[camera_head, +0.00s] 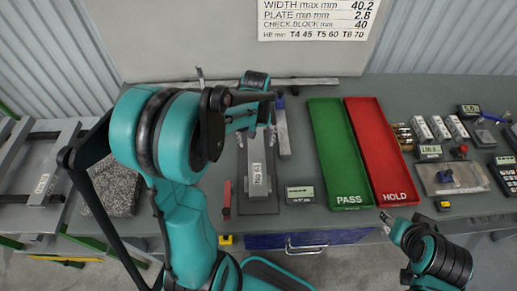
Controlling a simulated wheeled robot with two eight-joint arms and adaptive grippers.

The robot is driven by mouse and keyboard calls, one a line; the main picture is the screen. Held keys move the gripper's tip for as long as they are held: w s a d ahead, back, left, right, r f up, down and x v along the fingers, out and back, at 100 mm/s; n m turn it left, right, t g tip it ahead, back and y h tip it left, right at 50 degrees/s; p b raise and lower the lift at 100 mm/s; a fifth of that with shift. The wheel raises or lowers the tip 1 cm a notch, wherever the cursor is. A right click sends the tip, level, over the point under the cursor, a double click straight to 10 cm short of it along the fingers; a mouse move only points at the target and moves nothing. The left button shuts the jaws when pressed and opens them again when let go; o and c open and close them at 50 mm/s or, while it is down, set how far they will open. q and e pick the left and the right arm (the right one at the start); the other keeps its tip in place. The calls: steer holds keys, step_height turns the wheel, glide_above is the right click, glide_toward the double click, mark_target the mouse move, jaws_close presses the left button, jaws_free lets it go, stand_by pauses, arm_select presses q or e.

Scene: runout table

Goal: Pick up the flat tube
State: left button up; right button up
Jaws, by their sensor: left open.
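A flat grey tube (257,160) with a white tag lies lengthwise on a dark plate (268,208) on the grey table. My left gripper (255,130) is open and empty, above the far end of the tube. My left wrist and forearm hide part of that end; I cannot tell whether the fingers touch the tube. My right gripper (389,219) is at the lower right, near the table's front edge and away from the tube. Its fingers are too small to read.
A green PASS tray (347,199) and a red HOLD tray (397,197) stand right of the tube. A small display gauge (300,194) lies beside it. A narrow metal bar (283,135) lies just right of the tube's far part. Blocks and instruments crowd the table's right side.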

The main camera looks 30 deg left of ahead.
mark_target(256, 146)
arm_select(q)
steer(key=shift+f+b, duration=0.35)
steer(key=shift+f, duration=1.25)
jaws_close()
steer(key=shift+r, duration=0.1)
